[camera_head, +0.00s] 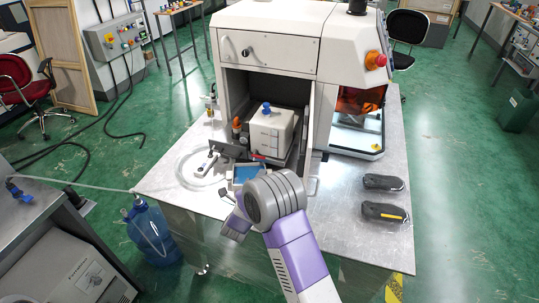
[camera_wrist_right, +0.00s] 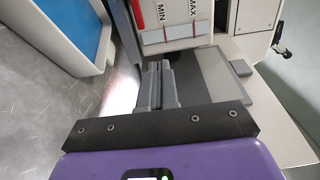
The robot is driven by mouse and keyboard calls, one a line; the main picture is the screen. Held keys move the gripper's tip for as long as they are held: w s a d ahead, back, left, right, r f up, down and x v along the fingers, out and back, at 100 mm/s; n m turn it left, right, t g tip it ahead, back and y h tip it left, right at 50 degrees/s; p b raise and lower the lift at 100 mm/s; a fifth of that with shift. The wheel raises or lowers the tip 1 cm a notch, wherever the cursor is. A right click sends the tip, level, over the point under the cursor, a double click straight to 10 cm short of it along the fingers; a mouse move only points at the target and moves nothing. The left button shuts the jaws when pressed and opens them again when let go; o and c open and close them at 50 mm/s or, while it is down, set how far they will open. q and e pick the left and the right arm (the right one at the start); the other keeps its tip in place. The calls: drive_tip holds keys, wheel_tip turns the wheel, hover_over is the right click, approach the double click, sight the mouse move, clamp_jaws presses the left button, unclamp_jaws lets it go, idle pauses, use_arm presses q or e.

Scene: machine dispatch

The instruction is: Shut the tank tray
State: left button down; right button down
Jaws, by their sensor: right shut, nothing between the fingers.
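The white tank (camera_head: 268,132) with a blue cap (camera_head: 266,107) stands upright on the dark tank tray (camera_head: 292,160) at the open lower bay of the machine. The tray appears drawn out toward me; its front is largely hidden by my right arm. In the right wrist view the tank's MIN/MAX label (camera_wrist_right: 168,18) shows close beyond my right gripper (camera_wrist_right: 153,70). That gripper is shut and empty, its fingers pointing toward the tank side. I cannot tell whether they touch the tray. In the head view my right wrist hides the fingertips. My left gripper is not in view.
A blue-topped item (camera_head: 245,173) lies left of the tray front and shows in the wrist view (camera_wrist_right: 75,30). A clear hose (camera_head: 190,168) lies farther left. Two dark handheld devices (camera_head: 384,212) lie on the right tabletop. The machine's upper drawer (camera_head: 270,50) is shut.

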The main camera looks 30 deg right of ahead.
sight(275, 150)
drive_tip(key=b+x, duration=0.1)
drive_tip(key=x, duration=1)
drive_tip(key=shift+w+d+f, duration=0.1)
drive_tip(key=shift+w+d, duration=0.15)
drive_tip(key=shift+d, duration=0.05)
